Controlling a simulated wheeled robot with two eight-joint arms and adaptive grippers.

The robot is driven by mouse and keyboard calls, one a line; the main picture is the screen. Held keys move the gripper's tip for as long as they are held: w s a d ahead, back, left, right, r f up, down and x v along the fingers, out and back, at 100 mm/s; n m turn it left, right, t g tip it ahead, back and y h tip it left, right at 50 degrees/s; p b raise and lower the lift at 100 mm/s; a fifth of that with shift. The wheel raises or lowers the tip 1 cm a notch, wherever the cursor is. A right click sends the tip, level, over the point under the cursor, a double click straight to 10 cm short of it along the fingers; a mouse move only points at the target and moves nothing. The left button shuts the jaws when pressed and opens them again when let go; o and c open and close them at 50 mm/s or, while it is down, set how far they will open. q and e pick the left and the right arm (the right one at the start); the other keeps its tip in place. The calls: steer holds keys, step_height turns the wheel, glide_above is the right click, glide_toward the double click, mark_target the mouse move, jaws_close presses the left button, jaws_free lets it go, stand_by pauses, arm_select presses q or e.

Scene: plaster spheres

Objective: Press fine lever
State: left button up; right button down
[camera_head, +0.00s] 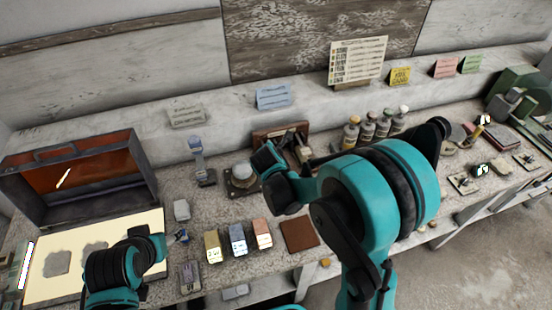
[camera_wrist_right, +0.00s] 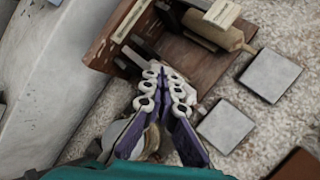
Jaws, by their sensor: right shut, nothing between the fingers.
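A brown wooden box device (camera_head: 265,133) stands on the bench behind my right arm in the head view. It also shows in the right wrist view (camera_wrist_right: 103,47). A thick pale wooden lever (camera_wrist_right: 213,32) with a small plate on it sticks out of the box; I cannot read a label saying which lever is fine. My right gripper (camera_wrist_right: 166,72) is shut and empty, its fingertips at the box's open front, left of that lever. I cannot tell whether the tips touch anything. In the head view, the right arm hides much of the device. My left gripper (camera_head: 180,236) is small above the bench at left.
Two grey square plates (camera_wrist_right: 270,75) lie beside the box. Several bottles (camera_head: 367,131) stand right of it. Yellow, blue and red blocks (camera_head: 238,240) and a brown square pad (camera_head: 300,235) lie in front. An open case (camera_head: 75,170) stands at left.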

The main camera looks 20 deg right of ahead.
steer(key=shift+f+b, duration=1.05)
steer(key=shift+f, duration=0.2)
stand_by(0.8)
stand_by(0.6)
steer(key=shift+r+p, duration=1.4)
steer(key=shift+r, duration=0.55)
steer(key=shift+r, duration=0.1)
step_height(320, 180, up, 5)
steer(key=p, duration=0.4)
